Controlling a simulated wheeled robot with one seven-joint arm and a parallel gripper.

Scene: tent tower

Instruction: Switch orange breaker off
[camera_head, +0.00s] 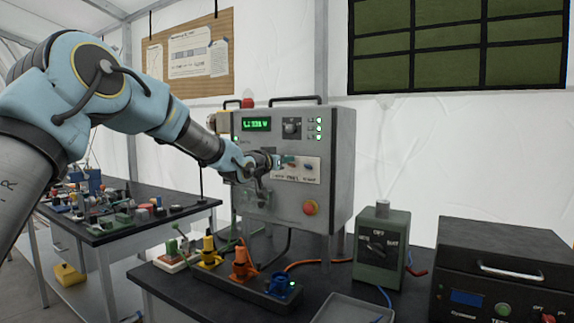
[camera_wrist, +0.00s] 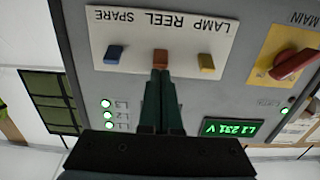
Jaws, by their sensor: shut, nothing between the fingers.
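The orange breaker (camera_wrist: 160,57) is the middle of three small levers on a white label plate (camera_wrist: 162,30) in the wrist view, at the word REEL. That view shows the panel upside down. A blue breaker (camera_wrist: 114,52) is at SPARE and a yellow breaker (camera_wrist: 206,62) at LAMP. My gripper (camera_wrist: 161,72) is shut and empty, its fingertips right at the orange lever; I cannot tell whether they touch. In the head view my gripper (camera_head: 286,160) is at the front of the grey panel box (camera_head: 262,204) and hides part of the breaker row.
A red main switch (camera_wrist: 294,64) sits on a yellow plate beside the breakers. The lit display (camera_wrist: 231,127) reads L1 231 V, and the lamps (camera_wrist: 107,115) glow. Below the box, coloured plugs (camera_head: 240,264) stand on the table. A green switch box (camera_head: 382,243) stands to the right.

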